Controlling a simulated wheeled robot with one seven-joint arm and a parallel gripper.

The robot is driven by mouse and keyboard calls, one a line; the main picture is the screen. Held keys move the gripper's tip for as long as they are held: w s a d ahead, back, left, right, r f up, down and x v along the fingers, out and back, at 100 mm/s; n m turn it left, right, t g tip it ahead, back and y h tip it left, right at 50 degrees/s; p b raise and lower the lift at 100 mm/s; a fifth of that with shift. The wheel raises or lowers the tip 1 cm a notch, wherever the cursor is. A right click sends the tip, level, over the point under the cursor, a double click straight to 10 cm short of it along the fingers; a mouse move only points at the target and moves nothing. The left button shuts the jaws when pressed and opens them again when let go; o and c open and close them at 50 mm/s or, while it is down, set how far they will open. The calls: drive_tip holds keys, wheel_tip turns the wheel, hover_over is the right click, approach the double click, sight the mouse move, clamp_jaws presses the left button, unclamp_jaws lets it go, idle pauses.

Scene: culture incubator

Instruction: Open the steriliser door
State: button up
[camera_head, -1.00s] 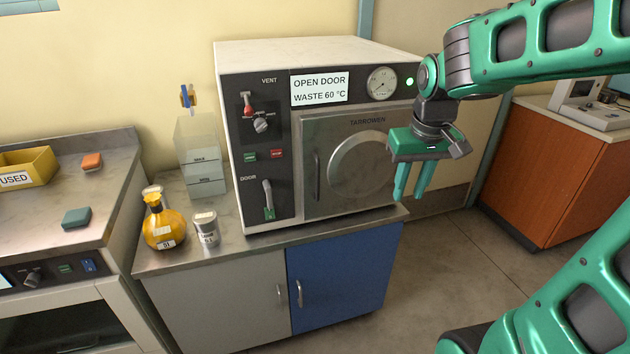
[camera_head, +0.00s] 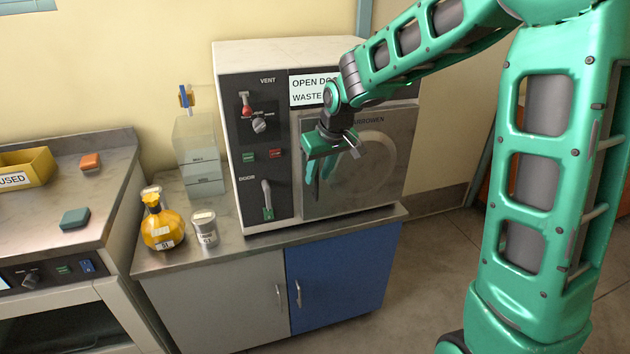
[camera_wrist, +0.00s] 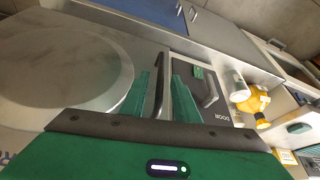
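The steriliser (camera_head: 290,52) is a white box with a dark control panel on the bench. Its grey door (camera_head: 385,185) with a round plate is shut. My gripper (camera_head: 316,200) is in front of the door's left side, fingers pointing down in the head view, hiding the door handle there. In the wrist view, the dark bar handle (camera_wrist: 159,88) shows between my two open green fingers (camera_wrist: 161,82); I cannot tell whether they touch it. The door lever (camera_head: 266,192) is on the panel left of the door, above a green mark. The sign is partly hidden by my arm.
A yellow flask (camera_head: 162,230) and a grey-white jar (camera_head: 205,230) stand on the bench left of the steriliser, before a clear tank (camera_head: 200,165). A second bench (camera_head: 110,175) at left holds a yellow bin (camera_head: 30,170). Floor is open at right.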

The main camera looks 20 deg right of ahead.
sight(316, 197)
drive_tip(key=shift+x, duration=1.5)
clamp_jaws()
drive_tip(key=shift+a, duration=0.1)
